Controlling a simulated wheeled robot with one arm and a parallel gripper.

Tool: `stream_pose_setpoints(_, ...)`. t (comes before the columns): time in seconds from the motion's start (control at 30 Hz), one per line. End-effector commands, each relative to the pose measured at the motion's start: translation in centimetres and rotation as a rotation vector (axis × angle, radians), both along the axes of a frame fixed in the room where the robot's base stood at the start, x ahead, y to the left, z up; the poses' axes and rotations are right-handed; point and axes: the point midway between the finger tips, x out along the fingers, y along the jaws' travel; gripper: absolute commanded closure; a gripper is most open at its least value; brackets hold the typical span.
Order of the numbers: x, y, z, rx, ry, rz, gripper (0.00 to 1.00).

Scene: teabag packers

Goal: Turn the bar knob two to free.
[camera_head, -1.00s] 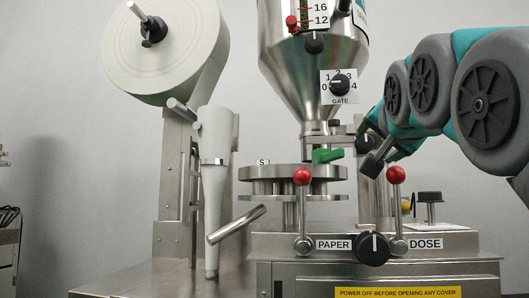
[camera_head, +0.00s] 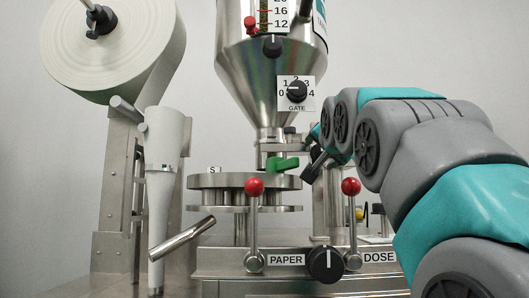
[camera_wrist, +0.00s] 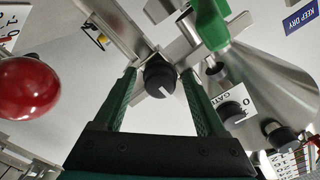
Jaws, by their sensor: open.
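In the wrist view a round black knob (camera_wrist: 160,80) with a white pointer line sits on a metal bracket, between and beyond the fingertips. My gripper (camera_wrist: 158,74) is open, its two green fingers on either side of the knob in the picture, with no contact visible. I cannot tell the distance to the knob. In the head view my gripper (camera_head: 311,168) is right of the green lever (camera_head: 283,164), mostly hidden by my arm. I cannot read a "two" or "free" label on this knob.
The green lever (camera_wrist: 210,24) and steel hopper (camera_wrist: 270,85) are close on the right in the wrist view. A red ball handle (camera_wrist: 27,88) is at left. The head view shows the GATE knob (camera_head: 297,91), PAPER/DOSE knob (camera_head: 326,264) and red-topped levers (camera_head: 254,187).

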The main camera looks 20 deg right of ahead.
Motion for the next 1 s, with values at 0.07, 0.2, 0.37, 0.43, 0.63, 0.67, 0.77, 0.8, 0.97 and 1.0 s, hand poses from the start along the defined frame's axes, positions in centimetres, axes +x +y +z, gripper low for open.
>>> stream_pose_setpoints(0.07,0.38,-0.09,-0.04,0.0,0.001,0.001,0.27)
stream_pose_setpoints(0.2,0.39,-0.1,-0.03,0.0,0.0,0.0,0.27)
stream_pose_setpoints(0.37,0.36,-0.1,-0.01,0.0,-0.001,0.001,0.35)
stream_pose_setpoints(0.43,0.35,-0.09,-0.01,0.0,-0.001,0.001,0.43)
stream_pose_setpoints(0.63,0.35,-0.09,-0.01,0.0,-0.001,0.001,0.66)
stream_pose_setpoints(0.67,0.35,-0.09,-0.01,0.001,-0.001,0.001,0.69)
stream_pose_setpoints(0.77,0.35,-0.09,-0.01,0.001,-0.001,0.001,0.8)
stream_pose_setpoints(0.8,0.35,-0.09,-0.01,0.001,-0.001,0.001,0.85)
stream_pose_setpoints(0.97,0.35,-0.1,-0.01,0.001,-0.001,0.001,1.0)
stream_pose_setpoints(1.0,0.35,-0.1,-0.01,0.001,-0.001,0.001,1.0)
